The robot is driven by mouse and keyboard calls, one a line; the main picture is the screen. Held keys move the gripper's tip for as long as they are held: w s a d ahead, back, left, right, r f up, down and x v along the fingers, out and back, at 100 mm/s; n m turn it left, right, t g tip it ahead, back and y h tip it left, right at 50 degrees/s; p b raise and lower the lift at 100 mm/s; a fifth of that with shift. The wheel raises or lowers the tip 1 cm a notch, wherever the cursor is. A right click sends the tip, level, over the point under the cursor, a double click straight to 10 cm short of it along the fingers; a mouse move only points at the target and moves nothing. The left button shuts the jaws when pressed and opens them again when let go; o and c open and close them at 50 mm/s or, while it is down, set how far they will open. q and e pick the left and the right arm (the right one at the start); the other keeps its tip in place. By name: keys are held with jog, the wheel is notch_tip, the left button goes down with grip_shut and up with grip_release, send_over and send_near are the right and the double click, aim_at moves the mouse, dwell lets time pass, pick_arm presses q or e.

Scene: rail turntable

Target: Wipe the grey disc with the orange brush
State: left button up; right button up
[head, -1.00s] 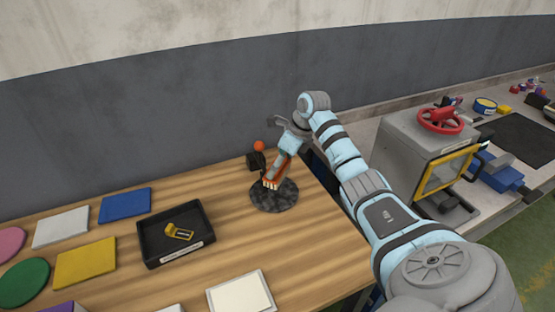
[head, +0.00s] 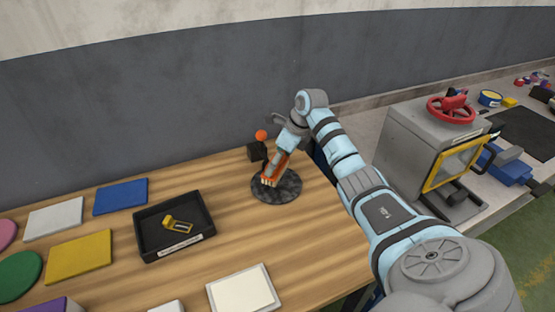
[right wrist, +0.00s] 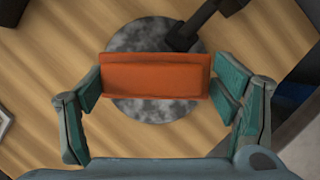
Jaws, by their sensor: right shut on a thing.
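The grey disc (head: 289,190) is dark and mottled and lies on the wooden table near its back right corner. The orange brush (head: 280,167) is tilted, with its pale bristles low over the disc's left part; whether they touch it I cannot tell. My right gripper (right wrist: 155,80) is shut on the brush, whose orange back (right wrist: 155,72) spans between the fingers and hides the middle of the disc (right wrist: 150,112) in the right wrist view. In the head view, my right arm hides part of the gripper. My left gripper is not in view.
A black post with an orange ball (head: 261,135) stands just behind the disc. A black tray (head: 146,254) holding a yellow item (head: 177,225) is to the left, among several coloured plates. A grey machine with a red wheel (head: 450,110) stands right of my arm.

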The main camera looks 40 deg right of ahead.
jog(key=shift+f, duration=0.5)
jog(key=shift+d+b, duration=0.1)
jog(key=shift+b, duration=0.2)
